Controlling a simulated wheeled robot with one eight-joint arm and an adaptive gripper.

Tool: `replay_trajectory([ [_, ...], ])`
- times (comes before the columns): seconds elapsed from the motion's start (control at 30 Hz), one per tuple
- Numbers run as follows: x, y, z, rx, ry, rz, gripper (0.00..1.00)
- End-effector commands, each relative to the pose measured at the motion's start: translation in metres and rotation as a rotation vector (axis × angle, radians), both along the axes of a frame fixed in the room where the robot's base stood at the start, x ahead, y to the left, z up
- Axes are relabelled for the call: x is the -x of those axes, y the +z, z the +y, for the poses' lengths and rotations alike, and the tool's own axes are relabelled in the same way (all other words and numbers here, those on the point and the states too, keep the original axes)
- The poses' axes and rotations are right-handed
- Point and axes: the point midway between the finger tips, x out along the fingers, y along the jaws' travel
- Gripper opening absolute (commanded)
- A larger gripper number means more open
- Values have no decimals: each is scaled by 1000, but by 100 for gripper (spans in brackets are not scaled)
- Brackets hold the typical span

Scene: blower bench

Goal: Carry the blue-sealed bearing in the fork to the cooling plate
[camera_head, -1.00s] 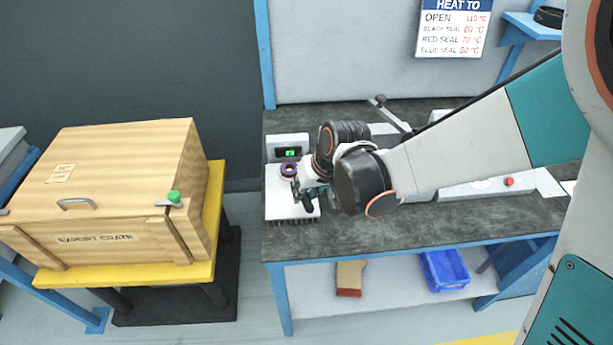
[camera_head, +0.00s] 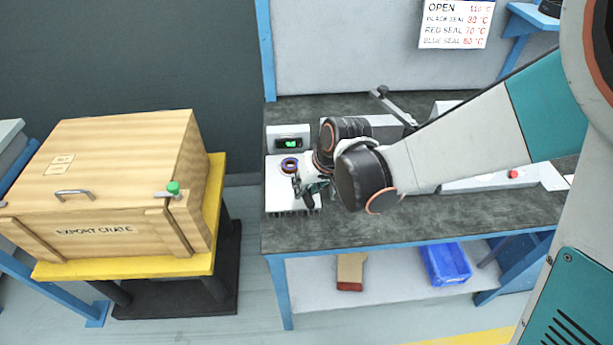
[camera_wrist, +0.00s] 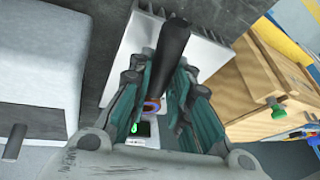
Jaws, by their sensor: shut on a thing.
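My gripper (camera_head: 314,187) is shut on the black handle (camera_wrist: 173,50) of the fork, low over the cooling plate. The cooling plate (camera_head: 278,200) is a pale finned block at the bench's left end; it also shows in the wrist view (camera_wrist: 131,50). The blue-sealed bearing (camera_head: 290,165), a small ring with a blue-purple band and orange inside, is over the plate's back part. In the wrist view the bearing (camera_wrist: 152,106) shows between my fingers, beyond the handle. The fork's head is mostly hidden, and I cannot tell whether the bearing rests in it or on the plate.
A box with a green display (camera_head: 291,143) stands just behind the plate. A wooden export crate (camera_head: 110,190) sits on a yellow stand to the left, across a gap. A lever device (camera_head: 392,108) stands behind my arm. The front of the bench top (camera_head: 340,232) is clear.

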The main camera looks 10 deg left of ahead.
Motion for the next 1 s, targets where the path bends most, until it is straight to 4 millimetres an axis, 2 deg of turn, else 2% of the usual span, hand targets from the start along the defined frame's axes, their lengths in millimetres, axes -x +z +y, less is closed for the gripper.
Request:
replay_trajectory([
  [0.17, 0, -2, 0, 0, 0, -1, 0],
  [0.2, 0, -2, 0, 0, 0, -1, 20],
  [0.3, 0, -2, 0, 0, 0, 0, 42],
  [0.77, 0, -1, 0, 0, 0, 0, 42],
  [0.87, 0, 2, 0, 0, 0, 0, 42],
  [1.0, 0, 17, 0, 0, 0, 0, 42],
])
